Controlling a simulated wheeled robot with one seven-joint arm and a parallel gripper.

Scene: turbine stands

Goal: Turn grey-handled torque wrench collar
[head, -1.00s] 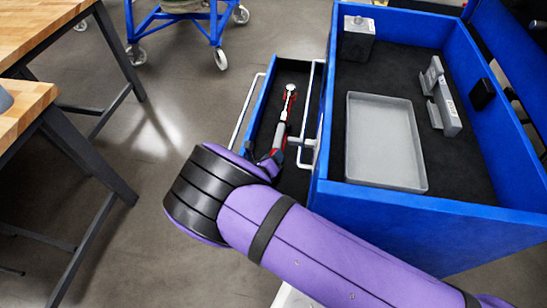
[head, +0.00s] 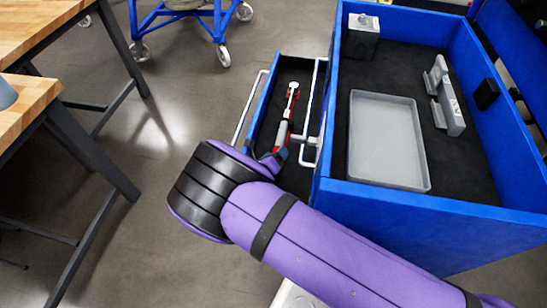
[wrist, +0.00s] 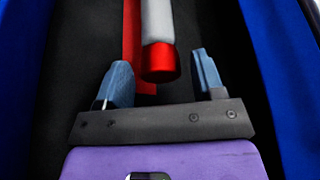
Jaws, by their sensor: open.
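The torque wrench (head: 286,118) lies in the open drawer, with a grey handle, red parts and a round silvery head at the far end. In the wrist view its grey handle (wrist: 157,22) ends in a red collar (wrist: 161,62). My gripper (wrist: 157,78) is open, with one blue finger on each side of the red end, apart from it. In the head view my arm hides most of the gripper and the near part of the drawer. A red strip shows beside the handle on the drawer's black floor.
The blue drawer (head: 254,112) has close side walls on both sides of my gripper. A blue cart (head: 420,210) at right holds a grey tray (head: 388,140), a metal box (head: 361,36) and a grey bracket (head: 447,98). Wooden tables (head: 45,40) stand at left, with open floor between.

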